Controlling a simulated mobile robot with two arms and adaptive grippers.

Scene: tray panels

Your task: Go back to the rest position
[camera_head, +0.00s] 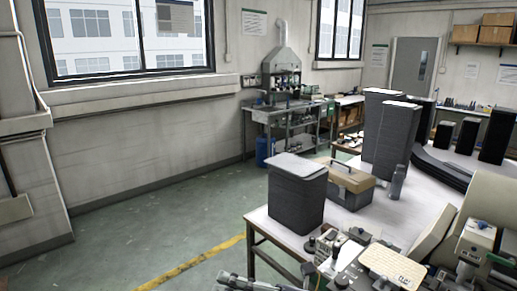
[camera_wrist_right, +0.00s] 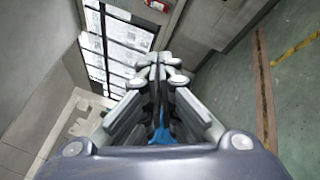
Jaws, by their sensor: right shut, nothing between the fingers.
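My right gripper (camera_wrist_right: 158,72) is in the right wrist view, its fingers drawn together with nothing between them. It is in free air, with window, wall and floor behind it. My left gripper cannot be made out in either view. In the head view a dark grey block-like stack (camera_head: 297,200) with a lighter top stands on the near left corner of the white table (camera_head: 355,212). Taller dark stacks (camera_head: 385,135) stand farther back on the same table. A grey mechanical part (camera_head: 252,284) at the bottom edge is cut off and cannot be identified surely.
A tan and grey toolbox (camera_head: 347,185) sits behind the near stack. Machine parts crowd the table's near side at the bottom right. A workbench (camera_head: 290,118) stands at the back wall. The green floor (camera_head: 150,240) on the left, with a yellow line (camera_head: 190,262), is clear.

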